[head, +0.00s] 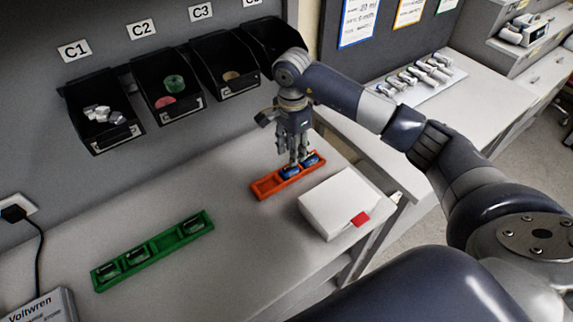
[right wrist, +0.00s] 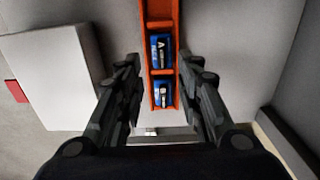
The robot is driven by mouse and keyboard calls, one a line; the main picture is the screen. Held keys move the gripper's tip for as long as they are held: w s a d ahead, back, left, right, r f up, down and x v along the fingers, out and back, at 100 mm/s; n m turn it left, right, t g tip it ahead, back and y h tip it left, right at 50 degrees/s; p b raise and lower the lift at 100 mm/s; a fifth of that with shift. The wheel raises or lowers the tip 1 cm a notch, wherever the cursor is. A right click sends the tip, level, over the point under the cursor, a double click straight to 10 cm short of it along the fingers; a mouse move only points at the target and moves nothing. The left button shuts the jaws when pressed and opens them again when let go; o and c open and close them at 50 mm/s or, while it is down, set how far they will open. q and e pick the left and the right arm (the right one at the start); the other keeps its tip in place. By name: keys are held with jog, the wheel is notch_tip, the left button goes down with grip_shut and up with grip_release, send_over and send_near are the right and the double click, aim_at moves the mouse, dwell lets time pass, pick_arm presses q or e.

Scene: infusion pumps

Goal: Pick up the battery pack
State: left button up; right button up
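An orange tray (head: 264,188) lies on the grey bench, and it also shows in the right wrist view (right wrist: 157,10). Two blue battery packs sit in it, one (head: 291,172) beside the other (head: 312,160). In the right wrist view one pack (right wrist: 162,52) lies farther up the tray and the other (right wrist: 162,92) lies nearer my fingers. My right gripper (head: 298,160) points down over the packs. Its fingers (right wrist: 165,75) are open on both sides of the tray, with nothing held. Whether they touch a pack is unclear. My left gripper is in neither view.
A white box (head: 338,203) with a red tab stands beside the orange tray. A green tray (head: 155,248) with several dark packs lies at the left. Black bins (head: 100,115) hang on the wall. The bench between the trays is clear.

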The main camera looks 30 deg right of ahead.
aim_at(289, 170)
notch_tip(289, 170, down, 3)
jog(key=shift+r+p, duration=0.2)
jog(key=shift+p, duration=0.9)
notch_tip(289, 170, down, 2)
jog(key=shift+w+f+p, duration=0.1)
jog(key=shift+f+p, duration=0.05)
jog(key=shift+p, duration=0.25)
jog(key=shift+f, duration=0.3)
jog(key=c, duration=0.6)
grip_shut()
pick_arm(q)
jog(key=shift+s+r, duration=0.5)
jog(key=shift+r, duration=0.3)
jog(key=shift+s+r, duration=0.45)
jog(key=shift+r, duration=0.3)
